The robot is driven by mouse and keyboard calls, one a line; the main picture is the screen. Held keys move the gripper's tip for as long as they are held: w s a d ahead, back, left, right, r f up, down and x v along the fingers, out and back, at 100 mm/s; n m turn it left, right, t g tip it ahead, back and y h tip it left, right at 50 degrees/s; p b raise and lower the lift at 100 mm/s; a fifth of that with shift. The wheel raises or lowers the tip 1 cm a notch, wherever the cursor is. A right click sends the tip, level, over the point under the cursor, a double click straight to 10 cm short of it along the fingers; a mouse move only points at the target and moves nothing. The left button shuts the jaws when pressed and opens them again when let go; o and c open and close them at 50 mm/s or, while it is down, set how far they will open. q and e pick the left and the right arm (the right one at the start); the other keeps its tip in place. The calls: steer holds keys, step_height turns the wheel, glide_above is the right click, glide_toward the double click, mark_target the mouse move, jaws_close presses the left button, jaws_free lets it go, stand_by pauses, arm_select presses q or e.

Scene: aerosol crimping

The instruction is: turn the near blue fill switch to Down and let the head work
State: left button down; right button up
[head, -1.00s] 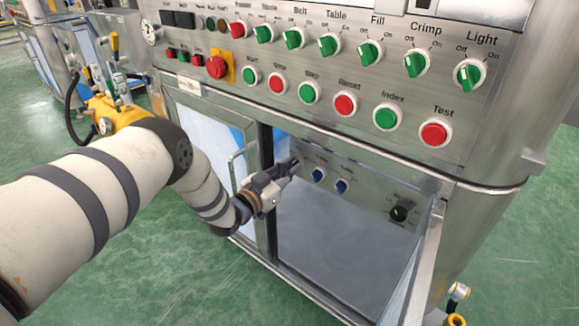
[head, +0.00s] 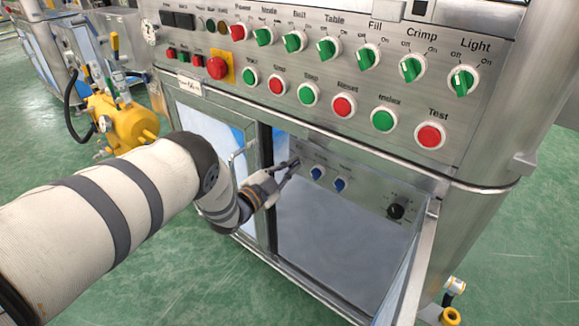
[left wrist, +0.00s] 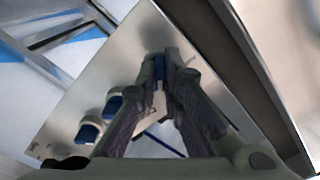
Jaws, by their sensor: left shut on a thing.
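Two blue switches, one at left (head: 317,172) and one at right (head: 340,184), sit on the metal panel (head: 370,193) inside the open cabinet. My left gripper (head: 294,163) is at the panel's left end, left of both. In the left wrist view its fingers (left wrist: 165,62) are closed around another blue switch (left wrist: 160,68), mostly hidden between them. The two free blue switches show beside the fingers in that view, one higher (left wrist: 112,106) and one lower (left wrist: 88,131). The small labels are unreadable. My right gripper is not in view.
A black knob (head: 396,210) is at the panel's right end. The open cabinet door (head: 412,268) stands at the right, and a closed door with a handle (head: 238,150) at the left. Above is a control panel with green switches and several buttons (head: 343,105).

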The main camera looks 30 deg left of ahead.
arm_select(q)
steer(key=shift+s+f, duration=0.1)
steer(key=shift+f, duration=0.05)
stand_by(0.4)
steer(key=c, duration=1.7)
jaws_free()
steer(key=s, duration=0.4)
steer(key=s+a, duration=0.1)
steer(key=s, duration=0.7)
steer(key=shift+a, duration=0.35)
steer(key=shift+w, duration=0.1)
